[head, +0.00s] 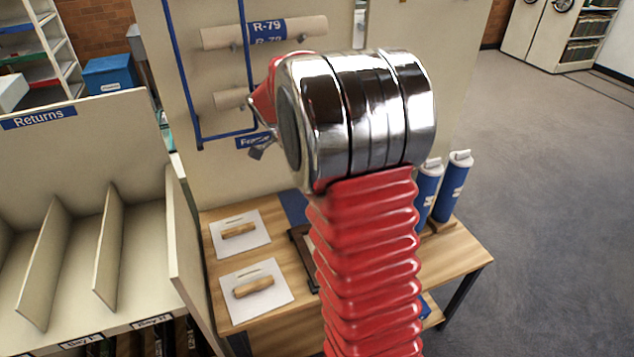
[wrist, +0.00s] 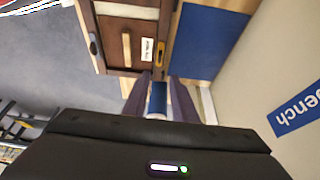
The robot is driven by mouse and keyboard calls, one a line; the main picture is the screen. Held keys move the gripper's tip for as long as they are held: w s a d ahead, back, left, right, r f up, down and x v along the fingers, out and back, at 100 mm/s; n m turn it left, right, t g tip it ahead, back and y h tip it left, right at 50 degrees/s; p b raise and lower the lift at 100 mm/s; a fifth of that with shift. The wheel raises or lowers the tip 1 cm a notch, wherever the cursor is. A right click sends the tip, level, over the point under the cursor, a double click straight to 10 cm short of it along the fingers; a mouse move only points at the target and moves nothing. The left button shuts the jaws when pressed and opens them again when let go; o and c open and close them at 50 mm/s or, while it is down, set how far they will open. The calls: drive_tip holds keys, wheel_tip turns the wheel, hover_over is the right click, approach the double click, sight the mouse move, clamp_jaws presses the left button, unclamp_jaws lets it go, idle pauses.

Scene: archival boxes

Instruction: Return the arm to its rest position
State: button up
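My arm rises through the middle of the head view as a red ribbed sleeve with a chrome joint on top. The gripper is mostly hidden behind that joint there. In the wrist view my gripper (wrist: 161,95) shows as two dark purplish fingers, set apart, above a black housing with a green light. A narrow blue patch with a pale lower end (wrist: 157,98) shows in the gap between the fingers. I cannot tell how far beyond them it is, and no grip on it is clear.
The wooden bench (head: 467,256) holds two white cards with wooden handles (head: 253,290) and blue tubes (head: 454,185). A brown case (wrist: 128,35) and blue mat (wrist: 207,42) show in the wrist view. Floor at right is clear.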

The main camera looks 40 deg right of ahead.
idle(0.5)
drive_tip(key=s+a+r+n+t+y, duration=0.2)
drive_tip(key=s+a+r+n+t, duration=0.1)
drive_tip(key=s+a+n, duration=0.6)
drive_tip(key=s+a+r+n+t+y, duration=0.2)
drive_tip(key=s+a+r+n, duration=0.4)
drive_tip(key=a, duration=1.1)
drive_tip(key=s+n+t, duration=0.1)
drive_tip(key=s+n, duration=0.3)
drive_tip(key=n, duration=0.2)
drive_tip(key=shift+t, duration=0.4)
drive_tip(key=shift+s+a, duration=0.1)
drive_tip(key=shift+s, duration=0.05)
